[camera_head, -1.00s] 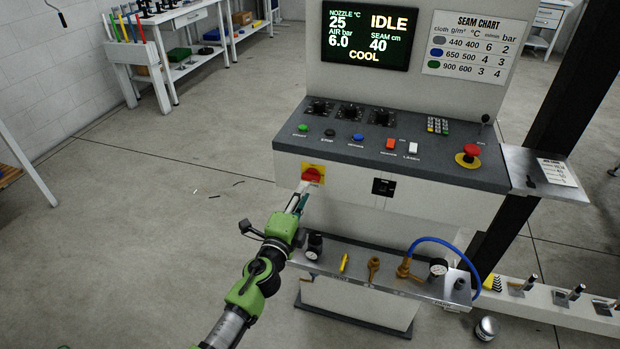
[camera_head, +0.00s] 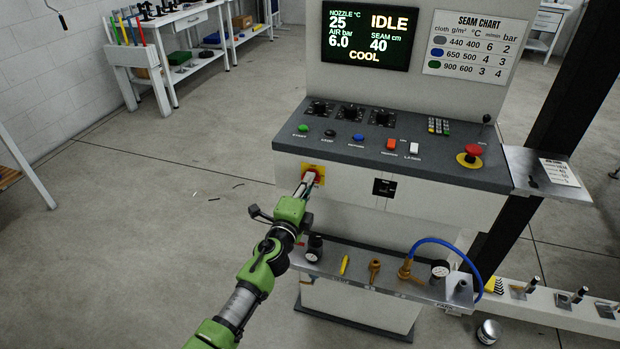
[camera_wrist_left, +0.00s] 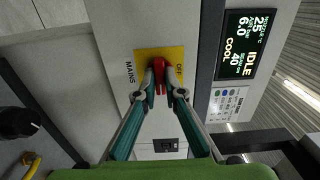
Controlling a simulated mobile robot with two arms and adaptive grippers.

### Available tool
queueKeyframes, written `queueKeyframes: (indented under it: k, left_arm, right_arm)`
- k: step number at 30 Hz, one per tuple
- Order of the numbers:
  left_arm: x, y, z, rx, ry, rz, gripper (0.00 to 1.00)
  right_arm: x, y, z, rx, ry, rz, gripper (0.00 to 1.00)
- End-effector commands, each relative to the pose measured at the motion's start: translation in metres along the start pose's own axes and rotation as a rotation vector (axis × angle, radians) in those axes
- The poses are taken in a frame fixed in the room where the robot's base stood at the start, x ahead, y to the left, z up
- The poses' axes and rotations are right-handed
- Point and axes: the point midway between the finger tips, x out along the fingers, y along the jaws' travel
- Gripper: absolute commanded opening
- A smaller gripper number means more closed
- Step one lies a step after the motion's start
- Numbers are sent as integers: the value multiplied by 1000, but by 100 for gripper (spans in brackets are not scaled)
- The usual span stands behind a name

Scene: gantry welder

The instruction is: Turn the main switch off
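The main switch is a red handle (camera_wrist_left: 158,70) on a yellow plate (camera_wrist_left: 176,54) marked MAINS and OFF in the left wrist view. In the head view its yellow plate (camera_head: 320,169) shows on the left of the machine's front, below the sloped panel. My left gripper (camera_wrist_left: 159,92) is at the switch, with one finger on each side of the red handle. The fingertips are very close to the handle. I cannot tell whether they press on it. In the head view the gripper (camera_head: 307,182) partly covers the switch. My right gripper is not in view.
The sloped control panel (camera_head: 350,146) juts out above the switch. A metal shelf (camera_head: 330,265) with a yellow marker, brass fittings and gauges lies below the left arm. The screen (camera_head: 366,36) reads IDLE and COOL.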

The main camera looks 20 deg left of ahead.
Motion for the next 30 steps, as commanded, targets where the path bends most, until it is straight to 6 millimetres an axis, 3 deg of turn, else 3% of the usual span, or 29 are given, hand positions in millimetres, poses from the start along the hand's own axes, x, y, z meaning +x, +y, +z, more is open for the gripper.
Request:
queueKeyframes:
  k: [5,12,17,25,26,27,30]
  left_arm:
    - [0,1,0,-74,-1,0,0]
    - [0,0,0,-578,-1,0,0]
    - [0,0,0,-827,-2,1,0]
    - [0,1,0,-878,-2,1,0]
    - [0,1,0,-877,-2,1,15]
    - [0,1,0,-876,-1,1,19]
    - [0,1,0,-875,-1,1,19]
  right_arm:
    - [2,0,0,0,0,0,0]
    - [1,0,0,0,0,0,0]
    - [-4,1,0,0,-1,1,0]
    - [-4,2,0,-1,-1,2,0]
    - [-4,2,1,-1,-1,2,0]
    - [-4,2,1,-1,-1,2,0]
    - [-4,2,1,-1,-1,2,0]
